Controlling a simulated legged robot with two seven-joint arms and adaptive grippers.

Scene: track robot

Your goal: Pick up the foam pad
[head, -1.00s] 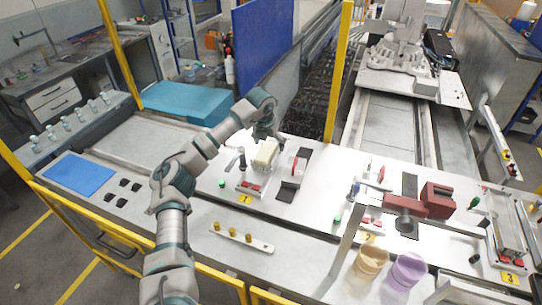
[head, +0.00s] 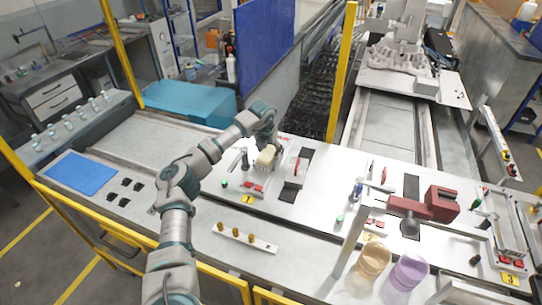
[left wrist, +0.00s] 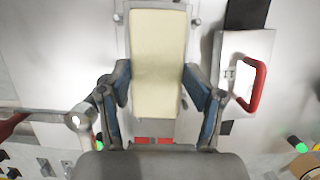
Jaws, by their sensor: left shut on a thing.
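The foam pad is a cream-coloured block (head: 266,157) at the middle of the white bench. It also shows in the left wrist view as a long pale slab (left wrist: 157,55). My left gripper (head: 267,147) is shut on it, with one blue-grey finger on each long side in the left wrist view (left wrist: 157,84). The pad is over a grey fixture with red buttons (head: 254,187). I cannot tell whether it touches the fixture. In the head view the gripper hides part of the pad. My right gripper is not in view.
A plate with a red handle (head: 297,172) stands just right of the pad. A strip with brass pegs (head: 244,238) lies in front. Farther right are a red vise (head: 425,206) and two cups (head: 373,259). A blue mat (head: 81,173) lies at the left.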

